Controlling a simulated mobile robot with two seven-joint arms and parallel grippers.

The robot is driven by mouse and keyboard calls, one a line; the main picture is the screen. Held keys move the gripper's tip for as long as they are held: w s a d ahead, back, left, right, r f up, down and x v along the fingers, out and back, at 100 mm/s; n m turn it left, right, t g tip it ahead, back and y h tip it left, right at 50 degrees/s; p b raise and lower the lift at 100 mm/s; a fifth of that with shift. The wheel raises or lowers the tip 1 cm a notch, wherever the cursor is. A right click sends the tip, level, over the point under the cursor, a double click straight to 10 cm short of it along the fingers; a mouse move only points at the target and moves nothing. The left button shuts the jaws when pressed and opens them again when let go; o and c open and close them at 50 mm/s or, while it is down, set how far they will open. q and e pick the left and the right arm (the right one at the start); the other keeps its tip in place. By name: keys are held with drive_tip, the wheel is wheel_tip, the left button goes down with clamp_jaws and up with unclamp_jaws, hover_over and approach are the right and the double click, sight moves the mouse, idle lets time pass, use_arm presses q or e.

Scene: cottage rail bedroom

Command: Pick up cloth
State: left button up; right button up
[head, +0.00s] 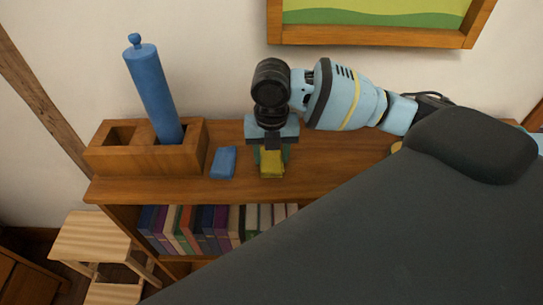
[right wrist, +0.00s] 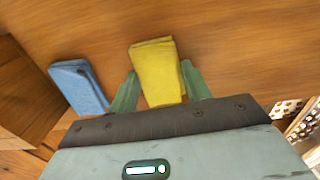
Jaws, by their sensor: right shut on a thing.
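A folded yellow cloth (head: 271,165) is at the front part of the wooden shelf top, under my right gripper (head: 271,152). The right wrist view shows the yellow cloth (right wrist: 156,68) between the two green fingers of the right gripper (right wrist: 160,88), which is shut on it. I cannot tell whether the cloth is lifted off the wood. A folded blue cloth (head: 223,162) lies just left of the yellow one, and it also shows in the right wrist view (right wrist: 77,86). My left gripper is not in view.
A wooden holder (head: 110,160) with a tall blue cylinder (head: 154,90) stands at the left end of the bookcase top (head: 330,160). Books (head: 205,228) fill the shelf below. A wooden stool (head: 92,237) stands at lower left. A framed picture (head: 370,38) hangs above.

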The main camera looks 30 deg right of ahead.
sight(275, 154)
drive_tip(key=shift+r, duration=0.55)
drive_tip(key=shift+s+d+r, duration=0.15)
drive_tip(key=shift+d+r, duration=0.05)
drive_tip(key=shift+r, duration=0.4)
drive_tip(key=shift+s+d+r, duration=0.1)
drive_tip(key=shift+d+r, duration=0.1)
drive_tip(key=shift+r, duration=0.4)
drive_tip(key=s+d, duration=0.3)
drive_tip(key=s+d+r, duration=0.1)
drive_tip(key=s+d, duration=0.2)
drive_tip(key=d, duration=0.1)
drive_tip(key=s+d, duration=0.4)
drive_tip(key=shift+s+d+r+b, duration=0.1)
drive_tip(key=shift+r+b, duration=0.15)
drive_tip(key=shift+b, duration=0.05)
drive_tip(key=o, duration=0.4)
drive_tip(key=c, duration=0.3)
